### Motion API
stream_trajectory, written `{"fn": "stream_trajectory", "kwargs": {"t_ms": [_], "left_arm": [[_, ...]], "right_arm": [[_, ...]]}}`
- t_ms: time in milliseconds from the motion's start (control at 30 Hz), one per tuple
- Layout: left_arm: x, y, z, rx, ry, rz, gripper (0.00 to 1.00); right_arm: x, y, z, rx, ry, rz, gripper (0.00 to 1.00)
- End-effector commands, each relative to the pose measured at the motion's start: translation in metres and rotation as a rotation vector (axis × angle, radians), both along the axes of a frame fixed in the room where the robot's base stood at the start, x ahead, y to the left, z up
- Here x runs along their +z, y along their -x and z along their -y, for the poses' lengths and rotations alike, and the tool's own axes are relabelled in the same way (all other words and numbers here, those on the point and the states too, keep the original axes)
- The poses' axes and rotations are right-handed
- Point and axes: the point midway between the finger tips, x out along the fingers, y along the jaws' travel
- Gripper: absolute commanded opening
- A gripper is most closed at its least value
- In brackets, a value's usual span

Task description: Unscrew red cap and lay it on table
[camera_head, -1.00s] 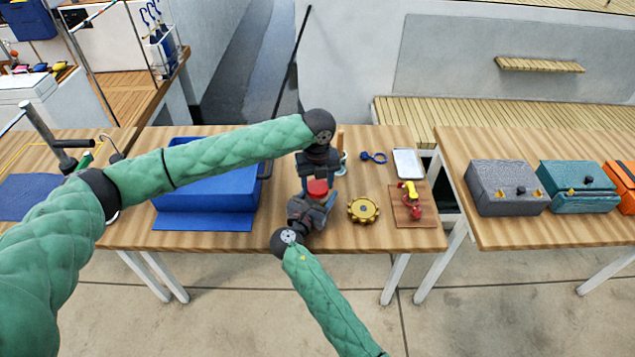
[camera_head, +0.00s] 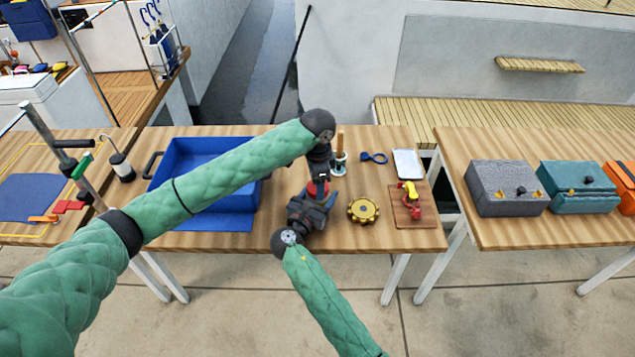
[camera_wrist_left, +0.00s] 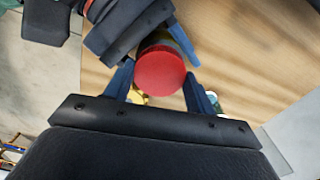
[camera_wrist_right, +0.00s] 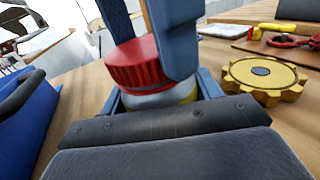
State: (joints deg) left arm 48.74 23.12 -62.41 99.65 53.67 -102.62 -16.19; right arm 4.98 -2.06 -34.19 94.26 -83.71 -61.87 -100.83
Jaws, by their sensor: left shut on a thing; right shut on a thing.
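The red cap (camera_head: 319,187) is ribbed and round. In the right wrist view the cap (camera_wrist_right: 135,64) sits on top of a pale jar with a yellowish lower part (camera_wrist_right: 165,97); no clear gap shows between them. My left gripper (camera_head: 320,182) comes down from above, with its blue fingers on either side of the cap. The left wrist view shows the cap's flat top (camera_wrist_left: 160,72) between these fingers. My right gripper (camera_head: 325,200) is shut around the jar from the near side, below the cap. The jar's lower part is mostly hidden by my grippers.
A gold gear-shaped wheel (camera_head: 363,210) lies just right of the grippers. A blue bin (camera_head: 185,150) stands to the left. Blue goggles-like rings (camera_head: 374,157), a white tray (camera_head: 408,163) and a wooden board (camera_head: 418,215) lie farther right. Bare table lies in front of the wheel.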

Motion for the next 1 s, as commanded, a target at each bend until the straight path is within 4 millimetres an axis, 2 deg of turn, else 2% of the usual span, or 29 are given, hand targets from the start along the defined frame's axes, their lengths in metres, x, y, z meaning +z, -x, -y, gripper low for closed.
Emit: {"fn": "stream_trajectory", "kwargs": {"t_ms": [1000], "left_arm": [[0.0017,-0.0009,0.0001,1.672,0.002,0.0,0.27]], "right_arm": [[-0.0002,0.0009,-0.001,0.001,0.0,-0.001,0.0]]}}
